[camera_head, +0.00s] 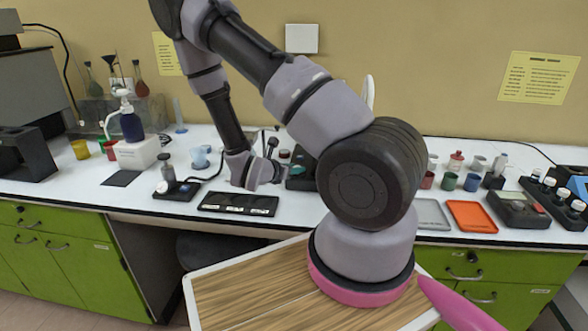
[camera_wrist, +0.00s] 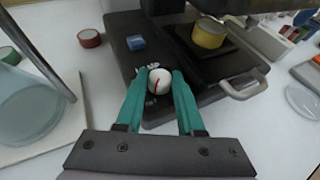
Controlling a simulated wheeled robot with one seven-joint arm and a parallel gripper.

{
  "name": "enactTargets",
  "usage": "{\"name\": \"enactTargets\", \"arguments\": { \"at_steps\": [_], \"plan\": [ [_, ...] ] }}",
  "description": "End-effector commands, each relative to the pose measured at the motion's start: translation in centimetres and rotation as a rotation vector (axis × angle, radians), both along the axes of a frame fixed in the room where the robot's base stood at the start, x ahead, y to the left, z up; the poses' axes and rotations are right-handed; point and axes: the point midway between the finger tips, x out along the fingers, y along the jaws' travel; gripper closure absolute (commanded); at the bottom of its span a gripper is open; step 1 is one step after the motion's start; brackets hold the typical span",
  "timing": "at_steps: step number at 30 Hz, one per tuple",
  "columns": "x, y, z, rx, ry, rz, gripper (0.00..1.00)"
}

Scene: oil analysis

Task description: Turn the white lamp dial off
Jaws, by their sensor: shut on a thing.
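The white lamp dial (camera_wrist: 158,81) is a round knob with a red pointer line, on the front of a black device (camera_wrist: 125,50) in the wrist view. Partly covered white lettering and an "OFF" style mark sit around it, too small to read surely. My gripper (camera_wrist: 160,76) has its two teal fingers closed on either side of the dial. In the head view my gripper (camera_head: 272,158) reaches to the black device (camera_head: 300,180) on the white bench, and the dial itself is hidden there.
In the wrist view a yellow round container (camera_wrist: 209,33) sits on the device, with a metal handle (camera_wrist: 245,86) to the right. In the head view a black tray (camera_head: 238,204) lies left of the device.

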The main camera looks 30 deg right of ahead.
Motion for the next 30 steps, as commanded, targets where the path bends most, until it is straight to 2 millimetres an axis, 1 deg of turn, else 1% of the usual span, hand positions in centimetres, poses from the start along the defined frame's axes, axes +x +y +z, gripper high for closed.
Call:
{"name": "enactTargets", "arguments": {
  "at_steps": [13, 14, 15, 16, 26, 30],
  "plan": [
    [0.0, 0.0, 0.0, 0.0, -0.001, 0.015, 1.0],
    [0.0, 0.0, 0.0, 0.0, -0.001, 0.015, 0.55],
    [0.0, 0.0, 0.0, 0.0, -0.001, 0.015, 0.4],
    [0.0, 0.0, 0.0, 0.0, -0.001, 0.015, 0.33],
    [0.0, 0.1, 0.1, 0.0, 0.0, 0.014, 0.33],
    [-0.6, 1.3, 0.6, 0.001, 0.0, 0.016, 0.33]
  ]
}}
